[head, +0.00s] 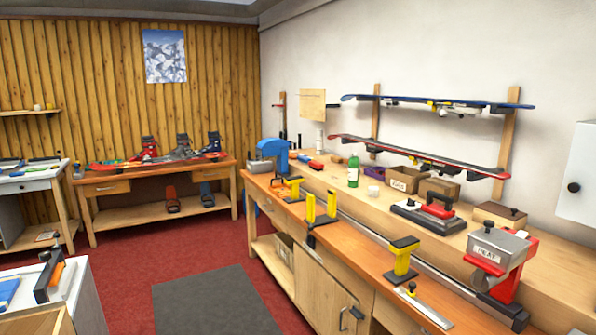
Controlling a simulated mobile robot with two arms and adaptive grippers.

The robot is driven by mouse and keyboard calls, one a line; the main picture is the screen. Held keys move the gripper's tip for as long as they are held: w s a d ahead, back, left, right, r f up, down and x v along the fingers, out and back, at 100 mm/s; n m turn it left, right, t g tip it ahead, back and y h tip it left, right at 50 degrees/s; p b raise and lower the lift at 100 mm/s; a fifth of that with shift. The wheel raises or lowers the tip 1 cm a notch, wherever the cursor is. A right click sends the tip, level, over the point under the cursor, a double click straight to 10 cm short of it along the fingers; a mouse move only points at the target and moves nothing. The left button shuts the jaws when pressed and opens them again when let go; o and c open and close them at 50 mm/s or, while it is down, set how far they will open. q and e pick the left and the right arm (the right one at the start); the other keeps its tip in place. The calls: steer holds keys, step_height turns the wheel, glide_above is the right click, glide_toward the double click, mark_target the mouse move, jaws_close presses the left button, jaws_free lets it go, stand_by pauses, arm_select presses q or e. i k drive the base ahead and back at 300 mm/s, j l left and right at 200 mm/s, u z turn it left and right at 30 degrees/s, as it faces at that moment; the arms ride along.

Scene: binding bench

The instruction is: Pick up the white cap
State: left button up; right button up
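A small white object (373,190), which may be the white cap, sits on the raised back part of the long wooden bench, just right of a green bottle (353,171). It is too small to make out for sure. The bottle stands upright, and its top is too small to tell whether a cap is on it. Neither of my grippers shows in the head view.
The long bench (350,250) runs along the right wall. It carries yellow-and-black clamps (401,259), a blue tool (272,151), a red-handled iron (437,204), cardboard boxes (405,179) and a grey-red heater (497,250). A grey mat (215,302) lies on clear red floor.

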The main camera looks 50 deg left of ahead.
mark_target(374, 191)
steer(key=u, duration=1.15)
